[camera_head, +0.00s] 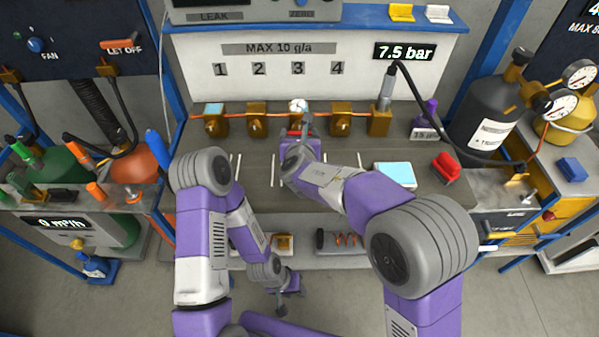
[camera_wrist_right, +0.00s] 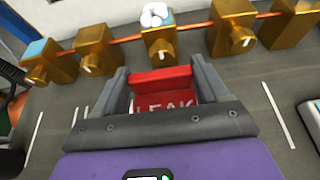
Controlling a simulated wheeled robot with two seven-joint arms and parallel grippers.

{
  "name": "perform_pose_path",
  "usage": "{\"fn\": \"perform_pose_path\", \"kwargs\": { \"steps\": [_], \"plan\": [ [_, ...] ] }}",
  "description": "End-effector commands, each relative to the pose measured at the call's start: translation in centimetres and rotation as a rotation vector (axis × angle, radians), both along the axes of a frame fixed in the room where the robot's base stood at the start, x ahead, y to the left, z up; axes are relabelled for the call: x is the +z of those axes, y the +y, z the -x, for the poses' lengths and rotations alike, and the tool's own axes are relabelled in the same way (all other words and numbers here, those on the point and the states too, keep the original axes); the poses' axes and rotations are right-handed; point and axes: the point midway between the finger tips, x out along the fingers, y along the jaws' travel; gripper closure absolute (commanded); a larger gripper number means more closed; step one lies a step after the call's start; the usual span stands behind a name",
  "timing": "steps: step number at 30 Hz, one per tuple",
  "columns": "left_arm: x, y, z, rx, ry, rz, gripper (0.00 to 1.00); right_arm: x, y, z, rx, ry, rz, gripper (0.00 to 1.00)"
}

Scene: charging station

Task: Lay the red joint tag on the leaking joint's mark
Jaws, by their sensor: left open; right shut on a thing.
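The red tag (camera_wrist_right: 165,103), lettered LEAK, is between the fingers of my right gripper (camera_wrist_right: 163,78). A small red part of it (camera_head: 296,132) shows in the head view, below the brass joint (camera_head: 298,122) under number 3. White foam (camera_head: 298,105) sits on that joint and also shows in the wrist view (camera_wrist_right: 156,15). My right gripper (camera_head: 300,140) is over the grey bench (camera_head: 345,157) in front of this joint. I cannot tell whether the tag touches the bench. The mark under it is hidden. My left gripper (camera_head: 281,291) is open and empty, low in front of the bench.
Several brass joints stand along a copper pipe (camera_head: 236,116), with white lines (camera_head: 272,169) on the bench before them. A pale blue pad (camera_head: 395,176) and a red-handled thing (camera_head: 447,166) lie to the right. Gas cylinders (camera_head: 487,112) stand at far right.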

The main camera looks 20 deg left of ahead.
Motion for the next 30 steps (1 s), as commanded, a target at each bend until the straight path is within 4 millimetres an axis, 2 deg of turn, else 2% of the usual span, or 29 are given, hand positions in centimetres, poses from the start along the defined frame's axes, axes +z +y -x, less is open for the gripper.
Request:
{"fn": "perform_pose_path", "kwargs": {
  "steps": [1, 3, 10, 18, 30],
  "plan": [
    [-0.8, 0.0, 0.0, 0.000, 0.000, 0.000, 0.57, -1.4, 0.1, 0.0, 0.002, 0.002, 0.002, 0.55],
    [-1.3, 0.0, 0.0, 0.000, 0.000, 0.000, 0.57, -2.7, 0.1, 0.0, 0.003, 0.003, 0.003, 0.55],
    [-2.2, 0.0, 0.0, 0.000, 0.000, 0.000, 0.57, -5.0, 0.0, 0.0, 0.000, 0.002, 0.001, 0.55],
    [-3.9, 0.0, 0.0, 0.000, 0.001, 0.000, 0.57, -9.2, 0.0, 0.0, 0.000, 0.003, 0.002, 0.55],
    [-4.1, 0.0, 0.0, 0.000, 0.000, 0.000, 0.57, -9.5, 0.0, 0.0, 0.000, 0.000, 0.000, 0.55]
  ]
}}
